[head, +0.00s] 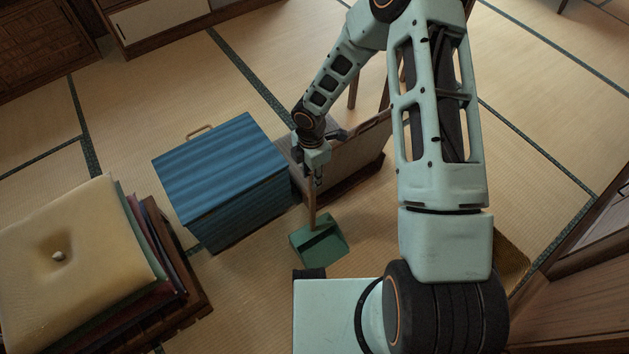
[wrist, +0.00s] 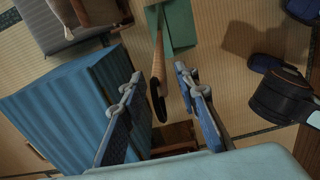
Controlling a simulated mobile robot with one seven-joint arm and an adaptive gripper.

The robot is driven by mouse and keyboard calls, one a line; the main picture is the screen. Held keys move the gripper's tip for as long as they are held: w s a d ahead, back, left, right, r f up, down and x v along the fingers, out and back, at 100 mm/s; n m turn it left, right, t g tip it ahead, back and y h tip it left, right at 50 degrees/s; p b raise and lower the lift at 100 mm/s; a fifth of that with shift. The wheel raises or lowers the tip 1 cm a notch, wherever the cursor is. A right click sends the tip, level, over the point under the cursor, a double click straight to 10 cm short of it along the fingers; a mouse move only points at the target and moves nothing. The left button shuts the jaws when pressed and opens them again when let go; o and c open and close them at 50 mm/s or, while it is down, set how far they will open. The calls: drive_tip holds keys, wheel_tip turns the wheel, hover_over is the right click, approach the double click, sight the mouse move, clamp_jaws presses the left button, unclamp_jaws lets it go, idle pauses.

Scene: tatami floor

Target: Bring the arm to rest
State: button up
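My gripper (head: 318,181) hangs low, pointing down beside the blue box and just above a green dustpan (head: 320,246). In the wrist view my gripper (wrist: 158,76) is open, with its two fingers well apart. The dustpan's wooden handle (head: 311,207) stands up toward my gripper. In the wrist view the handle (wrist: 159,62) and its dark end show between the fingers, with a gap on both sides. I see no finger touching it; how deep it sits between them is hard to tell. My arm is bent and reaches forward and down.
A blue ribbed box (head: 222,175) stands close left of my gripper. A wooden seat with a grey panel (head: 345,155) is right behind it. A stack of cushions (head: 75,245) lies at the left. Wooden cabinets stand at the back left. Tatami is clear at the upper right.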

wheel_tip(320, 180, up, 5)
drive_tip(key=shift+r+p, duration=0.15)
drive_tip(key=shift+p, duration=0.35)
drive_tip(key=shift+d, duration=0.1)
